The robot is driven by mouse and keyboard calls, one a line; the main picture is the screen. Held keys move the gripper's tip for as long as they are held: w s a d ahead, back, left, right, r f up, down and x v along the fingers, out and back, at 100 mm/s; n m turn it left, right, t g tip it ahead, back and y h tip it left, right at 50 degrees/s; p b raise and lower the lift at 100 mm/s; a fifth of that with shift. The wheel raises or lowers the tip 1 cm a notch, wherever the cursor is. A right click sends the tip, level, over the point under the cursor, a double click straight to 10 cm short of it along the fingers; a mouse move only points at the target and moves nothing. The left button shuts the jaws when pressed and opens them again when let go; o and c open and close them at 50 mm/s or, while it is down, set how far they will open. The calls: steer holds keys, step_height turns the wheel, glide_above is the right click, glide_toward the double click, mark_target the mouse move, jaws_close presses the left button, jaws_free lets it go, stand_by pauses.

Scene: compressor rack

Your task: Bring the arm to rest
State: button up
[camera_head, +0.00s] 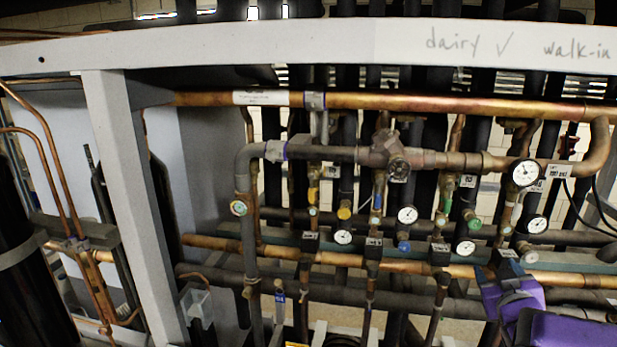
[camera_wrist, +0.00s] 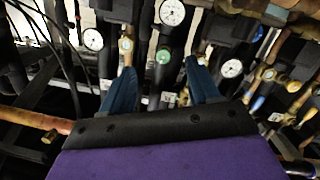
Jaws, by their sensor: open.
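My purple arm with my gripper (camera_wrist: 161,78) reaches in from the lower right of the head view, in front of the pipe rack. In the wrist view the two blue fingers stand well apart, with nothing held between them. Dark pipes, a small green-faced fitting (camera_wrist: 163,57) and a white gauge (camera_wrist: 172,12) show beyond the fingers. I cannot tell how far the fingertips are from the pipes. In the head view the fingertips are hard to make out against the dark pipework.
A copper pipe (camera_head: 430,103) runs across the rack below a pale beam (camera_head: 220,48) with handwriting. A pale post (camera_head: 130,190) stands at left. Several gauges, such as a white one (camera_head: 525,173), and valves crowd the middle and right. A lower copper pipe (camera_head: 215,243) crosses behind.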

steer(key=s+a+f+m+g+y, duration=0.2)
steer(key=s+a+f+g, duration=0.85)
steer(key=s+a, duration=0.35)
steer(key=s+a+f+n+g+y, duration=0.1)
steer(key=s+a+g+y, duration=0.15)
steer(key=s+a, duration=0.55)
steer(key=s+a+f+n+g+y, duration=0.15)
steer(key=s+a+g, duration=0.35)
steer(key=s, duration=0.5)
steer(key=w+b+x, duration=0.3)
steer(key=b+x, duration=1.2)
steer(key=shift+a+f+m+t, duration=0.25)
steer(key=shift+f+m+t, duration=0.1)
steer(key=shift+m+t, duration=0.1)
steer(key=shift+s, duration=0.1)
steer(key=shift+c, duration=0.2)
